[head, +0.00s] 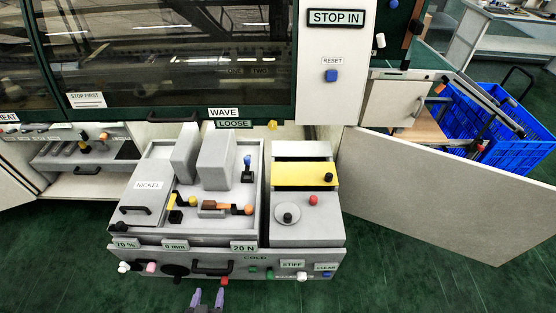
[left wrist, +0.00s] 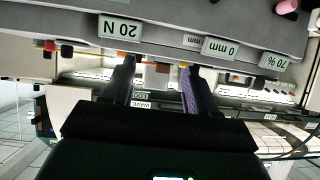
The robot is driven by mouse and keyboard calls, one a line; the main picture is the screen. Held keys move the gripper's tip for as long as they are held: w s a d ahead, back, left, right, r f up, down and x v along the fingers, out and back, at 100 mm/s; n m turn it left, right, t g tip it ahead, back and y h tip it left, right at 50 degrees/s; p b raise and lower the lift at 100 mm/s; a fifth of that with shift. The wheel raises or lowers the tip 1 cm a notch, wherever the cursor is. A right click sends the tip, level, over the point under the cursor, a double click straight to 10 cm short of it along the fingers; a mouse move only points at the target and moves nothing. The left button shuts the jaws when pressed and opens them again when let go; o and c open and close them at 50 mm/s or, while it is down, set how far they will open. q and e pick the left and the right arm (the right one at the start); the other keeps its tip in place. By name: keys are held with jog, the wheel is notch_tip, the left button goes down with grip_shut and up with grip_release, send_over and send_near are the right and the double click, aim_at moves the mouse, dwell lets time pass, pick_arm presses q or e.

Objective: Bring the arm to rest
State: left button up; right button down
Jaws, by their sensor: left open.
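My left gripper (head: 207,300) shows as two purple-grey fingertips at the bottom edge of the head view, in front of the grey wave solder unit (head: 190,262). In the left wrist view my left gripper (left wrist: 160,80) is open, its two dark fingers apart with nothing held between them. The fingers point toward the unit's front face, which appears upside down there with the labels "20 N" (left wrist: 120,29), "0 mm" (left wrist: 218,49) and "70 %" (left wrist: 273,60). I cannot tell whether the fingertips touch anything. My right gripper is not in view.
The unit's front carries a black handle (head: 212,268), a red knob (head: 224,281) and several other knobs close to my fingers. A pale open door panel (head: 450,200) stands at the right, with blue crates (head: 500,120) behind it. Green floor (head: 60,260) is clear at the left.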

pick_arm(q)
jog(key=s+a+r+m+g+h+p, duration=0.15)
jog(key=s+r+g, duration=0.25)
jog(key=r, duration=0.6)
jog(key=s+m+g, duration=0.1)
jog(key=s+g, duration=0.4)
jog(key=s, duration=0.3)
notch_tip(320, 180, up, 39)
jog(key=p, duration=3.8)
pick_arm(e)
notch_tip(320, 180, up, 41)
pick_arm(q)
notch_tip(320, 180, down, 75)
jog(key=b, duration=7.5)
jog(key=shift+w+a+f+y, duration=0.15)
jog(key=shift+a+f+y, duration=0.1)
jog(key=shift+y, duration=0.1)
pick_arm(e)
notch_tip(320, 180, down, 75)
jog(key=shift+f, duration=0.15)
pick_arm(q)
jog(key=shift+r, duration=0.15)
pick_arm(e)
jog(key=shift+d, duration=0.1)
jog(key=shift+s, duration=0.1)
